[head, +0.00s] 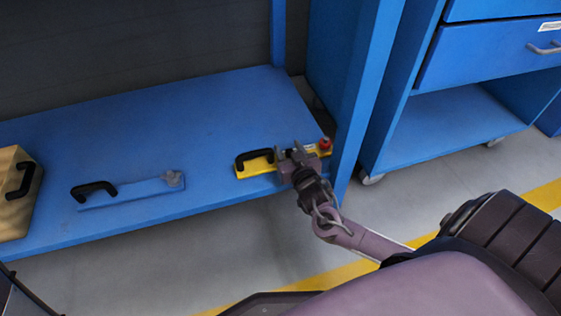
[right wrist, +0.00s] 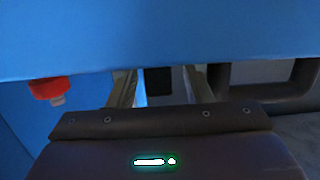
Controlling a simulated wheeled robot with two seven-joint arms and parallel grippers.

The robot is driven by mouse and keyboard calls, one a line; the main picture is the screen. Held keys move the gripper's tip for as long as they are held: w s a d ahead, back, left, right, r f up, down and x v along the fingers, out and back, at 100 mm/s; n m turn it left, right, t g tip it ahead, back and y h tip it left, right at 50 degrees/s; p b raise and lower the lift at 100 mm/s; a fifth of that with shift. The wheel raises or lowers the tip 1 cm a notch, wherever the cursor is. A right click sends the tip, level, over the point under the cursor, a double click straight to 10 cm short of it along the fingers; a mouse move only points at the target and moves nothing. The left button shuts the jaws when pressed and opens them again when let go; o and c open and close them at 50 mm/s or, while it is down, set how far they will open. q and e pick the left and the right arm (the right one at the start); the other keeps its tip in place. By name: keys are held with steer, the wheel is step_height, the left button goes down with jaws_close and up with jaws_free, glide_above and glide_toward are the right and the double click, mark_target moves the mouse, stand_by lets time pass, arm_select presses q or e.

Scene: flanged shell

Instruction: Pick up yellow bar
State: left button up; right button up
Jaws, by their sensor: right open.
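The yellow bar (head: 258,168) lies near the front right of the blue shelf, with a black handle on its left part and a red knob (head: 325,144) at its right end. My right gripper (head: 294,153) is open at the bar, between the handle and the knob, and hides part of it. In the right wrist view the open fingers (right wrist: 160,88) have a dark piece between them. The red knob (right wrist: 50,89) shows left of them and a black handle (right wrist: 275,80) right. Whether the fingers touch the bar cannot be told. My left gripper is not in view.
A blue bar (head: 135,194) with a black handle and grey knob lies left on the blue shelf (head: 170,125). A wooden box (head: 12,222) with a black handle stands at the far left. A blue upright (head: 365,85) rises close to the right of my gripper.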

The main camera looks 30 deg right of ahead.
jaws_close()
steer(key=shift+r, duration=0.1)
stand_by(0.3)
steer(key=shift+r, duration=0.1)
